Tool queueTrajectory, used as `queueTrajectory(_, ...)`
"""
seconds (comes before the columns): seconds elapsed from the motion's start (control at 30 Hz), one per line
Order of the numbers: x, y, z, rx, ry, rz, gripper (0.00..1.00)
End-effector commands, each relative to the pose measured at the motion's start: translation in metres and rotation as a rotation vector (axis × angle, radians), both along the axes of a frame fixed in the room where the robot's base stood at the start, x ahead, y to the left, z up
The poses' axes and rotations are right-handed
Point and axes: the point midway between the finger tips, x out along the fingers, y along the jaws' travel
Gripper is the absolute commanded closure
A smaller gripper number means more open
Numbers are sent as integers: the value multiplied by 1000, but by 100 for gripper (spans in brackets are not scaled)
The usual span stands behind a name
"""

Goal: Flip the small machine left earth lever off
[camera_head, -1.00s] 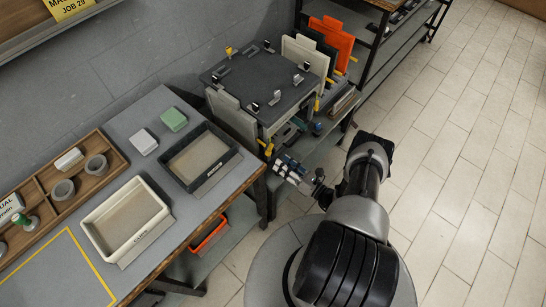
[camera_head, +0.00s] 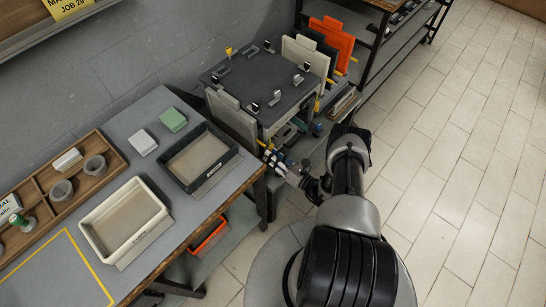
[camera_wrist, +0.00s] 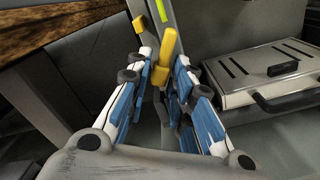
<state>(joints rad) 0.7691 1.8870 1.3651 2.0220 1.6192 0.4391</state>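The small machine, with a dark top (camera_head: 250,78), stands at the back middle in the head view. Yellow levers are on its sides. One yellow lever (camera_wrist: 167,50) is on a grey post in the wrist view, tilted, with its lower end between my fingertips. My gripper (camera_wrist: 164,66) has blue and white fingers, which are apart with a gap on both sides of the lever; I cannot tell whether either touches it. In the head view my gripper (camera_head: 272,156) is at the machine's near front corner and partly hides the lever there.
A workbench (camera_head: 205,209) with a cream tray (camera_head: 86,233) and a dark tray (camera_head: 233,157) is close on the left of my gripper. A grey box with a dark handle (camera_wrist: 265,75) is on the right in the wrist view. Open tiled floor lies to the right.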

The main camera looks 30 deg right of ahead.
Motion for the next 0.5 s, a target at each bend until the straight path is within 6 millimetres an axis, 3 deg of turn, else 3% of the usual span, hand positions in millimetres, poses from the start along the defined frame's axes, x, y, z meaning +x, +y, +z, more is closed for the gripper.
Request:
queueTrajectory(0.27,0,0,0,0,0,0,100)
queueTrajectory(0.5,0,0,0,-3,-1,0,100)
